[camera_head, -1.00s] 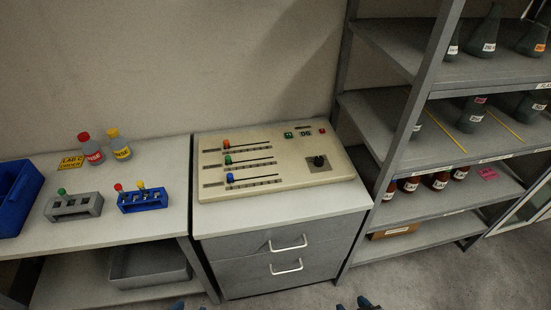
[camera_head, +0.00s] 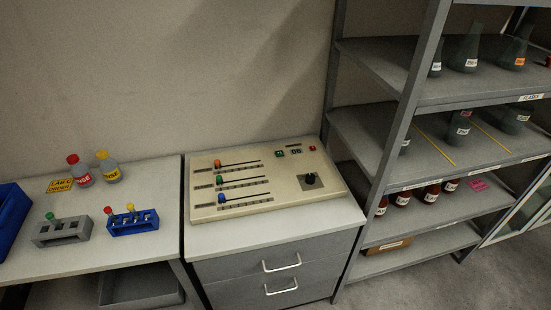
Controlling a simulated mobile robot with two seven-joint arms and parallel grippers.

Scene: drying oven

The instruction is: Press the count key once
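A beige control panel (camera_head: 290,200) lies on top of a grey drawer cabinet in the middle of the head view. It has orange, green and blue slider knobs on its left part and a black knob (camera_head: 310,180) at the lower right. A green key (camera_head: 280,153), a small display (camera_head: 296,151) and a red key (camera_head: 312,148) sit along its upper right. Their labels are too small to read, so I cannot tell which is the count key. Neither of my grippers shows in the view now.
The grey cabinet (camera_head: 230,268) has two drawers with handles. At left, a bench (camera_head: 105,259) bears a grey rack (camera_head: 62,232), a blue rack (camera_head: 133,222), two capped bottles and a blue bin (camera_head: 12,215). At right, a shelf unit (camera_head: 408,110) holds flasks and brown bottles.

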